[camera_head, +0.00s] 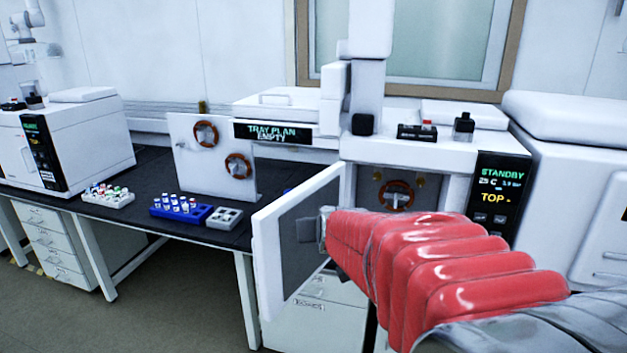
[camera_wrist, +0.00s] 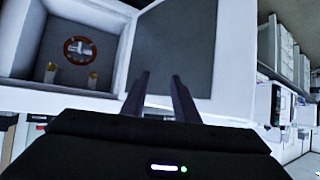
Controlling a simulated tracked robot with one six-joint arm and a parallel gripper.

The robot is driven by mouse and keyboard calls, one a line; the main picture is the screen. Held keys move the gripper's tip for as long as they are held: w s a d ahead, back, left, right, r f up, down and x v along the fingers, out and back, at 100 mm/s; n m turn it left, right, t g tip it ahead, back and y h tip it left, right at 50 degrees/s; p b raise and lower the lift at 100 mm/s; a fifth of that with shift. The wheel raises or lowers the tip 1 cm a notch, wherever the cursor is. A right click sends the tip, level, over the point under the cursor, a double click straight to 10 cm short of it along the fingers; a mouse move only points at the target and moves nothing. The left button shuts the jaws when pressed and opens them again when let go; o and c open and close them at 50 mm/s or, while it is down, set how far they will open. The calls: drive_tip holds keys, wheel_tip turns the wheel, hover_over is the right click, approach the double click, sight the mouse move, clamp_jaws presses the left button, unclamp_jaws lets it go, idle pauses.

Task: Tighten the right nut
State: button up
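The white oven's door (camera_head: 290,240) stands open to the left, and its dark inner face shows in the wrist view (camera_wrist: 180,45). Inside is a copper-coloured ring coil (camera_head: 397,195), also in the wrist view (camera_wrist: 79,50). Two small brass nuts sit above the coil in the head view: a left nut (camera_head: 378,177) and a right nut (camera_head: 420,180). The wrist view looks upside down; there the right nut (camera_wrist: 50,72) appears on the left. My gripper (camera_wrist: 160,82) is open and empty, its fingers apart in front of the door, away from the nuts.
A standby panel (camera_head: 497,195) is right of the oven opening. Left on the black bench (camera_head: 150,165) are a vial tray (camera_head: 108,197), a blue rack (camera_head: 180,208), a grey tray (camera_head: 224,217) and a white board (camera_head: 215,155) with two rings. The open door bounds space on the left.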

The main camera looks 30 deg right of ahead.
drive_tip(key=w+d+m+h, duration=0.1)
drive_tip(key=w+d, duration=0.1)
drive_tip(key=d, duration=0.5)
drive_tip(key=m+t+h, duration=0.1)
drive_tip(key=m+h, duration=0.3)
drive_tip(key=h, duration=0.4)
approach(421, 183)
drive_tip(key=v, duration=0.6)
drive_tip(key=shift+s+d+r, duration=0.15)
drive_tip(key=shift+d, duration=0.05)
drive_tip(key=shift+x, duration=6.9)
drive_tip(key=shift+w+a, duration=0.15)
drive_tip(key=shift+w, duration=0.05)
clamp_jaws()
